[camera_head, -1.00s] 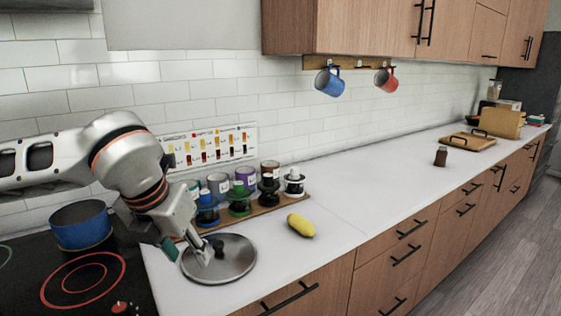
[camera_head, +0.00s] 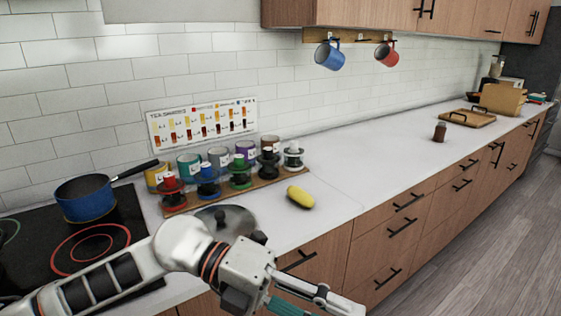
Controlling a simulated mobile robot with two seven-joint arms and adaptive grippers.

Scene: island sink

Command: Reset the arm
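My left arm comes in from the lower left, and its gripper (camera_head: 318,301) is over the front edge of the counter, low in the view. One pale finger points to the lower right. The other finger is partly cut off by the bottom edge, so how far apart they are is unclear. Nothing is seen held in it. The glass pot lid (camera_head: 232,216) with a dark knob lies on the counter behind my arm, partly hidden by it. My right gripper is not in view.
A blue saucepan (camera_head: 84,203) stands on the black stove at left. A wooden rack (camera_head: 268,183) of jars stands by the wall, with a yellow banana-like item (camera_head: 300,197) near it. The counter between is clear.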

